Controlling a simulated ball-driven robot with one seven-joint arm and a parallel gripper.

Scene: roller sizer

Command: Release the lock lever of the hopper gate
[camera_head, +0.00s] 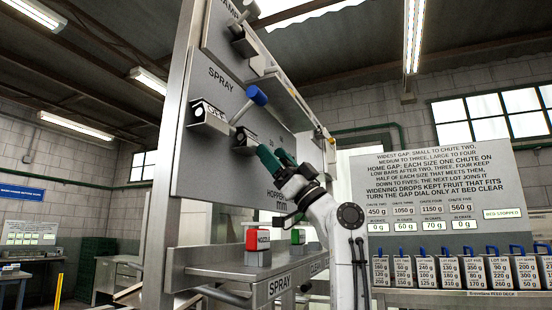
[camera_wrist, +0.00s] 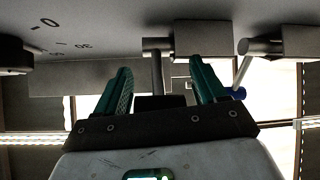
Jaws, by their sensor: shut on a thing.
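In the head view my gripper (camera_head: 268,157) has green fingers and is raised to the tilted steel panel, beside a small box (camera_head: 243,134) above the word HOPPER. The wrist view shows a grey lever (camera_wrist: 157,72) hanging from a rod at that box (camera_wrist: 203,40), its lower part between my fingers (camera_wrist: 160,92). My gripper is shut on this lever; its end is largely hidden. A second lever with a blue knob (camera_head: 257,95) slants up from another box (camera_head: 208,114). That knob is also close beside my right finger in the wrist view (camera_wrist: 238,93).
A red push-button box (camera_head: 257,243) and a green one (camera_head: 298,237) stand on the ledge below. A dial scale (camera_wrist: 45,23) and a dark knob (camera_wrist: 14,55) are at the left in the wrist view. A sign board (camera_head: 440,165) and several lot crates (camera_head: 450,272) are at right.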

